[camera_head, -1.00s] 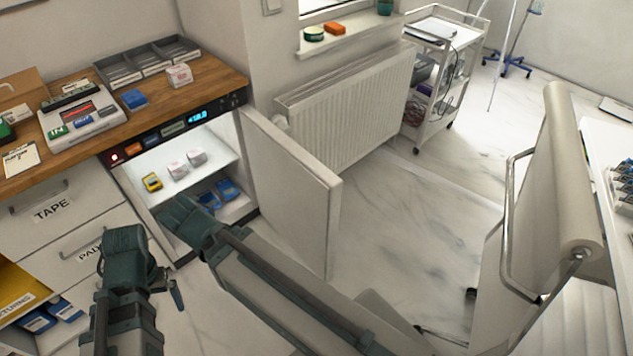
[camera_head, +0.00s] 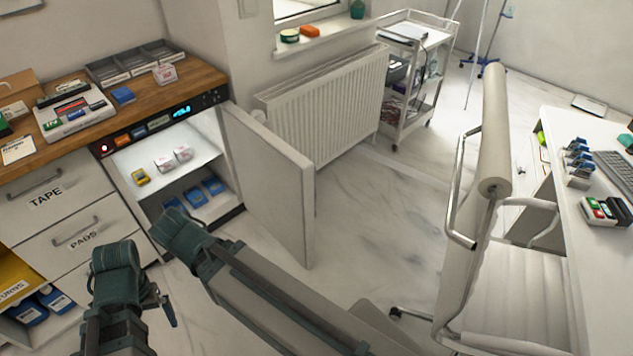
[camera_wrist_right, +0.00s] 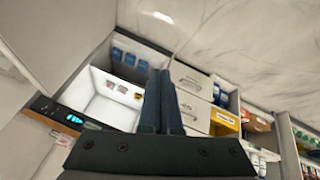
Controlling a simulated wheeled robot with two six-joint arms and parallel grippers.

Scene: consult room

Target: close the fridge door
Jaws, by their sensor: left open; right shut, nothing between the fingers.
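The fridge (camera_head: 208,130) is built in under the wooden counter, with a lit white inside and a control strip on top. Its white door (camera_head: 265,185) stands wide open, swung out to the right in front of the radiator. My right arm's wrist is in front of the fridge opening, left of the door and apart from it; its fingers are hidden in the head view. In the right wrist view my right gripper (camera_wrist_right: 160,78) is shut and empty, with the fridge inside (camera_wrist_right: 108,108) and door (camera_wrist_right: 60,40) to its left. My left gripper (camera_head: 163,303) is open, before the drawers, partly hidden by its wrist.
Small boxes (camera_head: 173,158) and blue packs (camera_head: 205,190) sit on the fridge shelves. Drawers (camera_head: 75,225) lie left of it. A radiator (camera_head: 325,105) stands behind the door. A white chair (camera_head: 515,285) and desk (camera_head: 600,140) stand right. Marble floor (camera_head: 375,220) between is free.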

